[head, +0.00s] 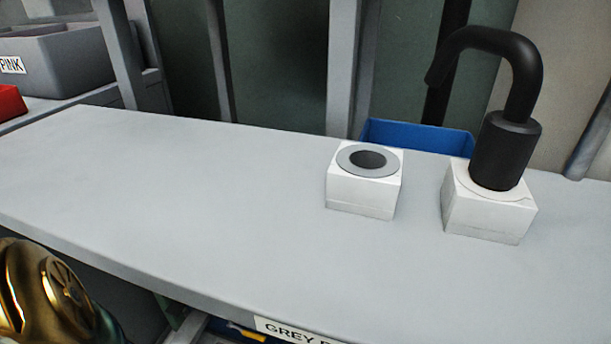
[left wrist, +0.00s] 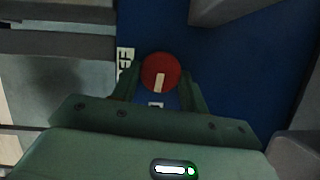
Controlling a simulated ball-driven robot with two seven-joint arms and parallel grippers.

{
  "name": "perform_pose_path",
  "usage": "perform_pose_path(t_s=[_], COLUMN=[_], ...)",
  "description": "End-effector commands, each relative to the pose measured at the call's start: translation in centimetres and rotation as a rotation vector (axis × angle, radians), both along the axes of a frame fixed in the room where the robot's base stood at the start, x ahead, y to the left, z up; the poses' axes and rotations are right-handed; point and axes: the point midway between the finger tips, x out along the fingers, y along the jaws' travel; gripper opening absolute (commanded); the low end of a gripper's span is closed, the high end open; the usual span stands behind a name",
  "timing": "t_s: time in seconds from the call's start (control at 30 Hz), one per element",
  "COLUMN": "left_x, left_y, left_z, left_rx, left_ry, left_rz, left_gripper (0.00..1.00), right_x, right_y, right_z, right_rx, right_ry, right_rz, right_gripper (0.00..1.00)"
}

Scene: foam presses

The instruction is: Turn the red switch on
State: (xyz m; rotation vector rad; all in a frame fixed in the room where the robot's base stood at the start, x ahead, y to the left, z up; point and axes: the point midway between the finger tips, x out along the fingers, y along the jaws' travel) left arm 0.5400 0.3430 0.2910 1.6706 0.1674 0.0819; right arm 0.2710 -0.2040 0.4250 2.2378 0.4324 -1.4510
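The red switch (left wrist: 160,70) shows in the left wrist view as a round red knob on a dark blue panel (left wrist: 225,60). Its white pointer bar runs from near the centre to the lower edge, towards a small pale label (left wrist: 156,104). Another pale label (left wrist: 125,62), with letters that look like OFF turned in the picture, is left of the knob. My left gripper (left wrist: 160,82) is open, its green fingers apart on either side of the knob's lower part. I cannot tell whether they touch it. The head view shows neither the switch nor either gripper.
In the head view, a grey table (head: 180,190) carries a white block with a grey ring (head: 368,160) and a white block (head: 490,215) under a black bent pipe (head: 505,150). A blue bin (head: 415,135) stands behind. The table's left half is clear.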

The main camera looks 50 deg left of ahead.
Motion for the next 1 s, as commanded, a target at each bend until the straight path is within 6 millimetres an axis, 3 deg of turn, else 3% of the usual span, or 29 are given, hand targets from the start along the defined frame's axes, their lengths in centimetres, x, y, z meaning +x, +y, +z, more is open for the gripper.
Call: perform_pose_path(t_s=[0.03,0.07,0.33,0.47,0.57,1.0], left_x=[-0.2,-0.2,-0.1,-1.1,-2.9,-13.9], left_y=[0.0,0.0,0.0,-0.1,-0.4,-2.2], left_z=[-0.2,-0.2,0.0,0.1,0.3,0.6], left_rx=[0.0,0.0,0.001,0.001,-0.001,0.0], left_ry=[0.005,0.004,0.002,0.003,0.002,0.004], left_rz=[-0.001,-0.001,0.0,0.0,0.001,0.001], left_gripper=[0.57,0.63,0.63,0.63,0.63,0.63], right_x=[-0.1,-0.1,-0.3,-0.3,-0.7,-3.0], right_y=[0.0,0.0,0.1,0.0,-0.3,-2.6], right_z=[0.0,0.0,0.0,0.3,0.3,-1.4], right_rx=[0.001,0.0,0.002,-0.001,-0.019,-0.122], right_ry=[0.001,0.002,0.006,0.005,0.021,0.126], right_rz=[-0.001,-0.001,-0.005,-0.005,0.001,0.04], right_gripper=[0.36,0.36,0.36,0.36,0.36,0.36])
